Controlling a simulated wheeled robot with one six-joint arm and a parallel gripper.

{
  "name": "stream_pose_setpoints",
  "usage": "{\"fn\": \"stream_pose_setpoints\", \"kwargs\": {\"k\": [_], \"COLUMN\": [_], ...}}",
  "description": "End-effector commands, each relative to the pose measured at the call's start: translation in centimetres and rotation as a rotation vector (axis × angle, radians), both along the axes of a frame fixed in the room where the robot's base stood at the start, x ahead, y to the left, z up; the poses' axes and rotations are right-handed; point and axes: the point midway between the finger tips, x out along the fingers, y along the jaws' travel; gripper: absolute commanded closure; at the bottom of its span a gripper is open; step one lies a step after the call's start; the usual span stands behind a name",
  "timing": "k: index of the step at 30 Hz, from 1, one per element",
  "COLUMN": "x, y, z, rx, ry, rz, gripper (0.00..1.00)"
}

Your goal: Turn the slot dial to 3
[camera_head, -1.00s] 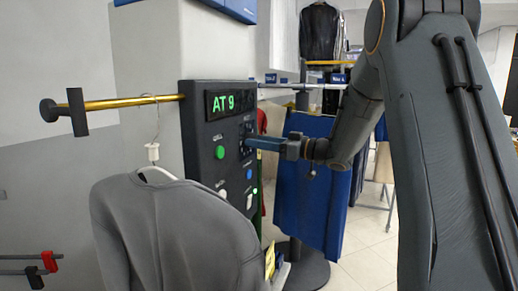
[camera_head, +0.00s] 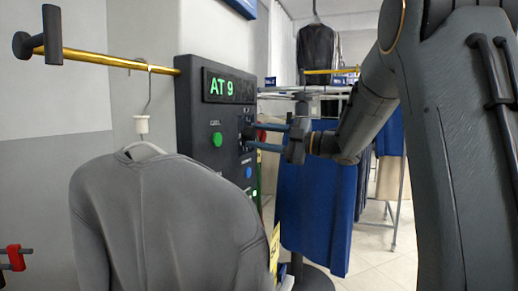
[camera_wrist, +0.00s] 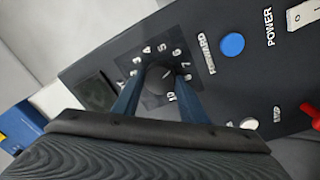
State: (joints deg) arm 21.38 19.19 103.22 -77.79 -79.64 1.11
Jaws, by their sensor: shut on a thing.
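The slot dial (camera_wrist: 160,87) is a dark round knob on the dark control panel (camera_head: 194,125). Numbers ring it in the wrist view, with 3, 4, 5, 6, 7 and 10 readable. I cannot clearly tell which number its pointer faces. My gripper (camera_head: 254,137) reaches the panel from the right; its two blue fingers stand on either side of the dial and are shut on it. The fingers hide part of the number ring. The green display (camera_head: 230,86) reads AT 9.
The panel carries a green button (camera_head: 217,139), a blue FORWARD button (camera_wrist: 232,45) and a POWER switch (camera_wrist: 307,14). A grey garment (camera_head: 165,220) hangs in front, from the brass rail (camera_head: 110,60). Blue cloth (camera_head: 318,200) hangs behind my gripper.

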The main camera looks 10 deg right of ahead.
Motion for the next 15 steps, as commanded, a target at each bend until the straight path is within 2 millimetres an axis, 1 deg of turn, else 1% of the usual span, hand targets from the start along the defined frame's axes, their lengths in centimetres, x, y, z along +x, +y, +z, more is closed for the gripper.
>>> {"fn": "stream_pose_setpoints", "kwargs": {"k": [1,15], "x": [0.15,0.28], "y": [-0.08,-0.13], "z": [-0.43,-0.54], "rx": [-0.027,-0.291], "ry": [-0.038,-0.400], "rz": [-0.002,-0.002], "gripper": [0.83,0.83]}}
